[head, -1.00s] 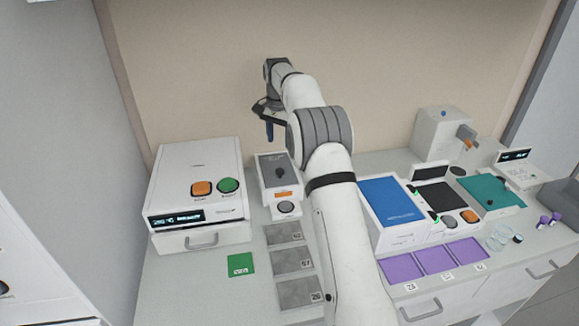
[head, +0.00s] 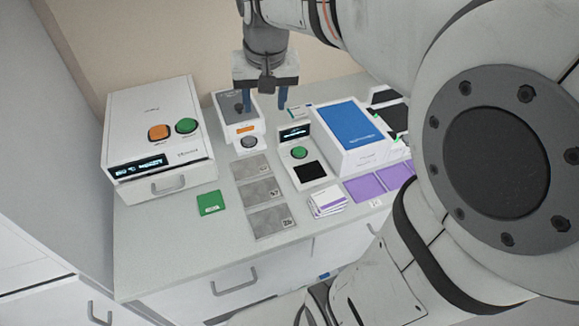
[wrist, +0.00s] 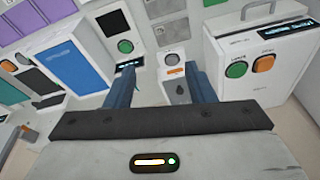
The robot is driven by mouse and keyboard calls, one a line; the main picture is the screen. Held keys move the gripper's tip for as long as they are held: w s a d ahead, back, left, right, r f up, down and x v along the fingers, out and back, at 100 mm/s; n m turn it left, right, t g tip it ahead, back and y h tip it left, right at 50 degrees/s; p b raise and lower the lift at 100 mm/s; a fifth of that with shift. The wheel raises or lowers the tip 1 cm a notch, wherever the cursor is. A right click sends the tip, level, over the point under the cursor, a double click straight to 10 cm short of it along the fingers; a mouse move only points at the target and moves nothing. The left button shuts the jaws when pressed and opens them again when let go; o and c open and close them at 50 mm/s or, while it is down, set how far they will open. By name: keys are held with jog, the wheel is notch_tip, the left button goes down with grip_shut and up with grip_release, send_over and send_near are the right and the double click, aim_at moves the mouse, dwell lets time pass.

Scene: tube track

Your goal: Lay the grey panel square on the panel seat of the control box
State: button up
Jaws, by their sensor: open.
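A dark grey panel (head: 226,105) with a small dark knob lies on top of a small white box (head: 246,129) at the back of the bench. This box has an orange label and a round grey button; I take it for the control box. The panel also shows between the fingers in the wrist view (wrist: 168,94). I cannot tell whether it lies square on its seat. My gripper (head: 264,99) is open and empty, with its blue fingers pointing down. It hangs above the panel, and one finger partly covers the panel in the head view.
A larger white box (head: 155,118) with orange and green buttons stands left. A green-button unit (head: 298,150) and a blue-topped box (head: 345,127) stand right. Grey numbered plates (head: 258,193), a green card (head: 211,203) and stacked cards (head: 327,201) lie in front. The front-left bench is clear.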

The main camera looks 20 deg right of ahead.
jog(key=s+f+n+t, duration=0.1)
jog(key=s+f, duration=0.5)
jog(key=s, duration=0.8)
jog(key=shift+f+n, duration=0.2)
jog(key=shift+n, duration=0.6)
jog(key=shift+w+f+b, duration=0.1)
jog(key=shift+f+b, duration=0.55)
jog(key=shift+f, duration=0.1)
jog(key=shift+c, duration=0.2)
